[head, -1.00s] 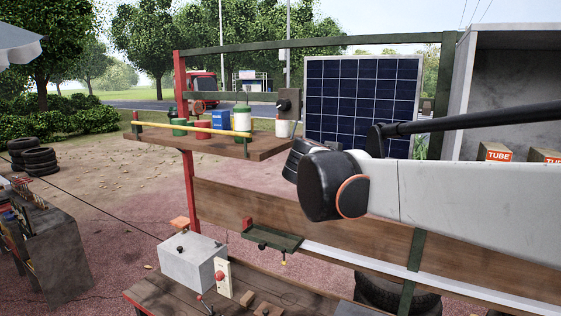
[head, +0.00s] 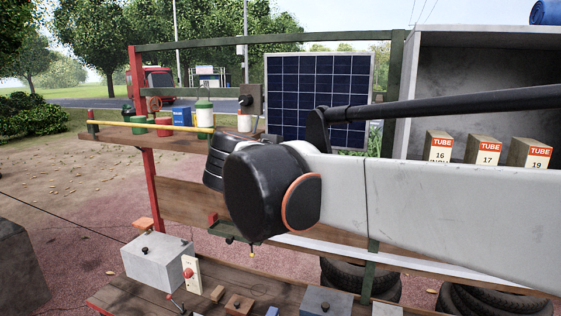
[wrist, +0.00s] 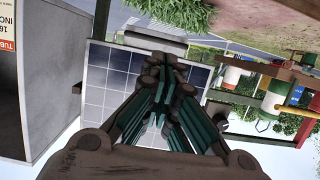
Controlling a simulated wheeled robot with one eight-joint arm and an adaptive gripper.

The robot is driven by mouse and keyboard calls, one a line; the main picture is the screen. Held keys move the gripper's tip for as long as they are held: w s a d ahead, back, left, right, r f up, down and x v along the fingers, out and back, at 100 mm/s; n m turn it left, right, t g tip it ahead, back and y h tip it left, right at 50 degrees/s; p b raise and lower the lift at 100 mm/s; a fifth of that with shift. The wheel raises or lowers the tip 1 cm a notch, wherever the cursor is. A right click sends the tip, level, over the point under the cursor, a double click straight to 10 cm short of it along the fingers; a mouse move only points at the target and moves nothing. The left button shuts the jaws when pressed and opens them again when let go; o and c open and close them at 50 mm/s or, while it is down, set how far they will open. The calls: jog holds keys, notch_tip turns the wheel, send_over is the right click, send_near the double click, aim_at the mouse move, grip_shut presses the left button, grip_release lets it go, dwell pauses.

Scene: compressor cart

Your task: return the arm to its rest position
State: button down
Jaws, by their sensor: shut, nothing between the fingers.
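My gripper (wrist: 163,75) shows in the wrist view, its dark green and brown fingers drawn together with nothing between them. It points toward the solar panel (wrist: 105,82), which appears upside down behind the fingers. In the head view my white arm with its black joint crosses the right half and middle, in front of the cart. The gripper itself cannot be made out in the head view. The solar panel (head: 290,95) stands behind the arm there.
A shelf (head: 150,142) holds several cans behind a yellow rail. A grey cabinet (head: 425,95) with tube boxes (head: 484,152) stands at right. A grey box (head: 157,262) sits on the lower deck (head: 120,292). Tyres (head: 345,277) lie below right. Open ground lies at left.

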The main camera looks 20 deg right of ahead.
jog(key=s+d+f+n+g+y+b, duration=0.25)
jog(key=s+f+b, duration=0.3)
jog(key=f, duration=0.65)
jog(key=s+d+f+n+g+y+b, duration=0.1)
jog(key=s+d+f+b, duration=0.35)
jog(key=f, duration=0.75)
jog(key=s+a+f+n+y+b, duration=0.2)
jog(key=s+f, duration=0.4)
jog(key=f, duration=0.4)
jog(key=s+a+f+n+g+y+b, duration=0.1)
jog(key=s+a+f+y+b, duration=0.2)
jog(key=s+f+b, duration=0.4)
notch_tip(320, 180, down, 4)
jog(key=shift+s+a+f+n, duration=0.15)
jog(key=shift+a+n, duration=0.2)
jog(key=shift+a, duration=0.2)
